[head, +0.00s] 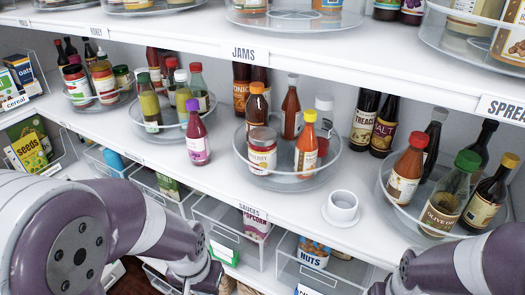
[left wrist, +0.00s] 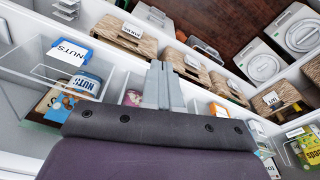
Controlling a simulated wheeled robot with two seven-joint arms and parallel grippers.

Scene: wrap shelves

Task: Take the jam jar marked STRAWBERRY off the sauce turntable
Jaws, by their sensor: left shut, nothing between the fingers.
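The sauce turntable (head: 290,184) is a clear round tray on the middle shelf above the SAUCES label. A short jar (head: 262,158) with a lid stands at its front left; its label seems to end in "ERRY", the rest is unclear. A red bottle with a yellow cap (head: 306,150) stands to its right, with other bottles behind. My left gripper (head: 210,280) is low at the bottom edge, below the shelf and apart from the jar. In the left wrist view it (left wrist: 166,85) is shut and empty. My right gripper (head: 378,289) barely shows at the bottom edge.
A purple sauce bottle (head: 197,135) stands left of the turntable, and a white round cup (head: 342,208) front right. Another turntable (head: 405,212) with bottles is at the right. The JAMS shelf edge (head: 300,65) overhangs. Clear bins (head: 225,220) hang below the shelf.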

